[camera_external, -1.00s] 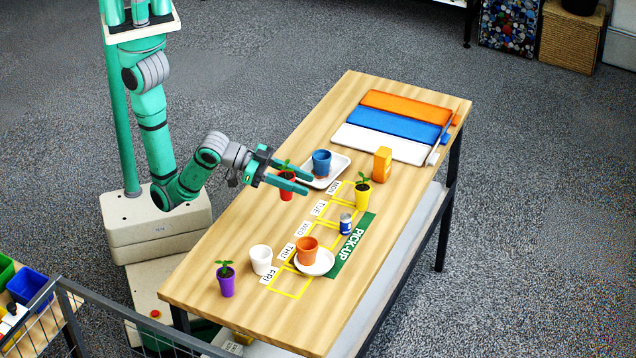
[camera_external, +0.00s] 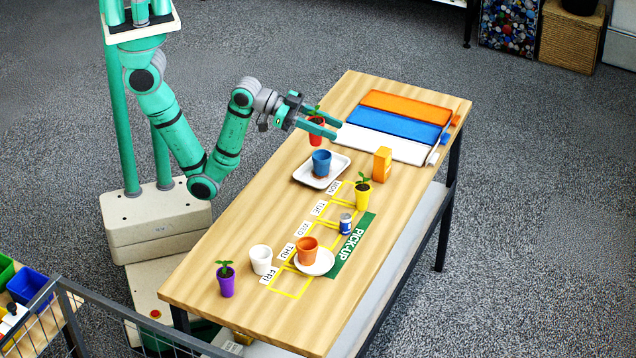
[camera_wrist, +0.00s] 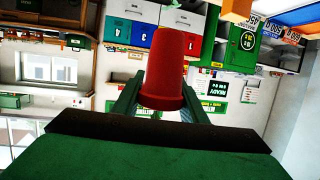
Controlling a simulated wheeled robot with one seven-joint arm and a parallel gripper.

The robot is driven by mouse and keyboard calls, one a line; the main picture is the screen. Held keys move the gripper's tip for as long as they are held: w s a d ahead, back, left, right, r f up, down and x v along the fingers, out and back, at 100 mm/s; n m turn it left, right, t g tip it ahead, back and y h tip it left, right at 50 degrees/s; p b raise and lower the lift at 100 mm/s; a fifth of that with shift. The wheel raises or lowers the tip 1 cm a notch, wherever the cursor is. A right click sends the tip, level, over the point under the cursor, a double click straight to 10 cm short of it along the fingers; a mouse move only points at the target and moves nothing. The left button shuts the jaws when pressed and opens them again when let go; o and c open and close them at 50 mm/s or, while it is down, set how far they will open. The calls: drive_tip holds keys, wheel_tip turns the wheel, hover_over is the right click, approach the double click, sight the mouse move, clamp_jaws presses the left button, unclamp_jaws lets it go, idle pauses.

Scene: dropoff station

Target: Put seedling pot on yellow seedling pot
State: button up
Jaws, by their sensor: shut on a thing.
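My gripper (camera_external: 322,127) is shut on a red seedling pot (camera_external: 317,138) with a green plant, held above the far part of the table. The red pot (camera_wrist: 168,75) fills the middle of the wrist view between the fingers. A yellow seedling pot (camera_external: 361,198) with a green plant stands upright on the table, at the yellow grid near the MON label, lower right of my gripper in the outside view. Nothing is on top of it but its own plant.
A blue cup (camera_external: 321,163) stands on a white tray (camera_external: 308,183) below my gripper. An orange carton (camera_external: 381,164), a can (camera_external: 346,223), a terracotta pot (camera_external: 307,250) on a white saucer (camera_external: 324,267), a white cup (camera_external: 261,260) and a purple seedling pot (camera_external: 226,283) stand along the table (camera_external: 220,255).

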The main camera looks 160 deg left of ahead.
drive_tip(key=w+a+f, duration=0.7)
drive_tip(key=a+f, duration=0.4)
drive_tip(key=f, duration=0.1)
drive_tip(key=shift+w+a+f, duration=0.3)
drive_tip(key=shift+w, duration=0.1)
drive_tip(key=o, duration=1.1)
drive_tip(key=shift+f, duration=0.15)
drive_tip(key=v, duration=1.2)
